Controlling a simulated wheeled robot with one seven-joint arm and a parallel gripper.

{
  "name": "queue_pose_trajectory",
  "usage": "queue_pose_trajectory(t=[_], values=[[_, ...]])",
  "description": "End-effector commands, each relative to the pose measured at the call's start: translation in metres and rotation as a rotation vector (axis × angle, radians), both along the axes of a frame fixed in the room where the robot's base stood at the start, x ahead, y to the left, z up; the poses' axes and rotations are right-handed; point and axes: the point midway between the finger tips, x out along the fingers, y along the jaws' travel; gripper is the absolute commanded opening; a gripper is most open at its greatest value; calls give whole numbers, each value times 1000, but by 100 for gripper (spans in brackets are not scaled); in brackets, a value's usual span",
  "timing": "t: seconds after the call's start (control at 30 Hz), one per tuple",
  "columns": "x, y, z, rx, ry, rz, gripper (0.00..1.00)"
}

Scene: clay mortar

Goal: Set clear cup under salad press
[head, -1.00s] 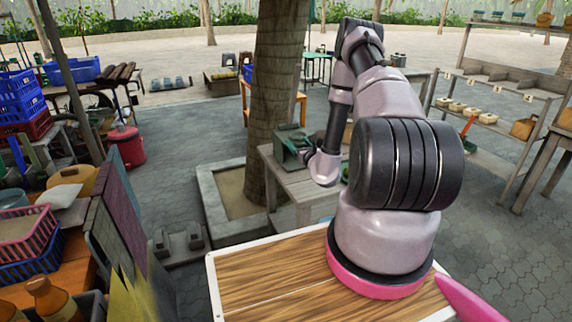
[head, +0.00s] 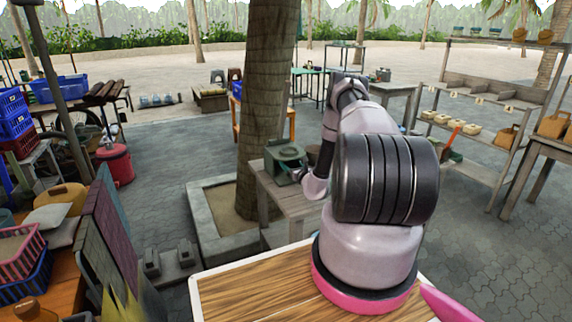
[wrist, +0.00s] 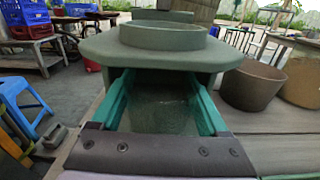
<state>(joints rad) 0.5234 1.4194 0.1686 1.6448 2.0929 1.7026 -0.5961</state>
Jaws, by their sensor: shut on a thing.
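The dark green salad press (head: 286,158) stands on a small grey wooden table (head: 297,203) beside the tree. In the wrist view the press (wrist: 158,55) fills the middle, with a round ring on its flat top and an opening below. My gripper (wrist: 160,90) has its two teal fingers pointing into that opening. A faint, see-through grey-green surface between the fingers appears to be the clear cup (wrist: 160,116); its rim and base cannot be made out. In the head view the fingers and cup are too small to tell.
Two brown pots (wrist: 252,86) (wrist: 303,82) stand on the table to the right of the press. A blue stool (wrist: 22,106) is at the left. Shelves (head: 480,120) stand further right.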

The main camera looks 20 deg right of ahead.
Motion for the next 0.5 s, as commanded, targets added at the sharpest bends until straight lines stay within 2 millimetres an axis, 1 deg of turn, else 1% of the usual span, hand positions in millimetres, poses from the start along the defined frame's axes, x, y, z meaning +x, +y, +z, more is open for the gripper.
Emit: queue_pose_trajectory(t=[0.17,0.33,0.37,0.4,0.5], values=[[15,1,1,-1,-2,0,12],[43,3,0,-1,-2,1,12],[45,3,-2,0,-1,1,12],[43,2,-9,1,2,0,12],[43,2,-15,1,1,0,12]])
